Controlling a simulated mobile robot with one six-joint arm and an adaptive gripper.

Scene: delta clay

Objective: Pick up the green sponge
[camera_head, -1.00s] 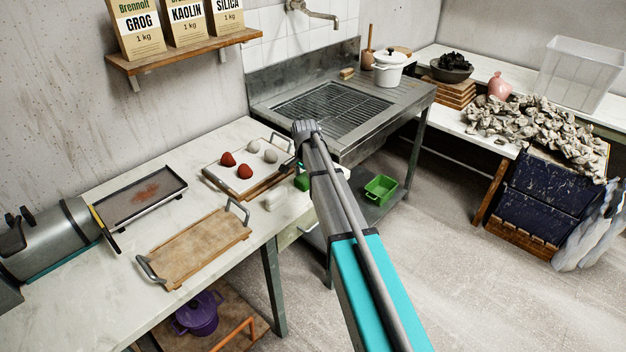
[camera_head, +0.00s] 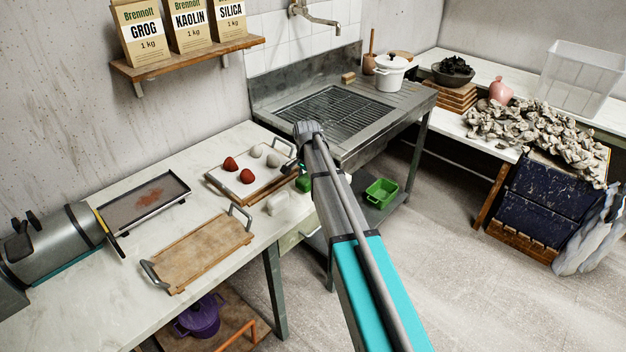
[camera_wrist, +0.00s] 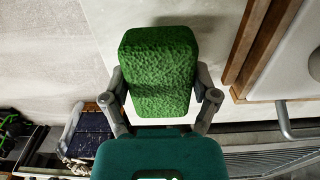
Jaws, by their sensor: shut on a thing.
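The green sponge (camera_wrist: 160,68) is a rough-textured block between the two fingers of my gripper (camera_wrist: 164,100) in the wrist view. My gripper is shut on it, with a finger against each side. The sponge covers the tabletop behind it in that view. In the head view the green sponge (camera_head: 303,184) shows only in part beside my arm, near the table's right edge. My arm hides most of the gripper there.
A wooden tray (camera_head: 200,250) is nearer. The metal sink (camera_head: 340,150) stands behind; a green bin (camera_head: 381,192) is below, to the right.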

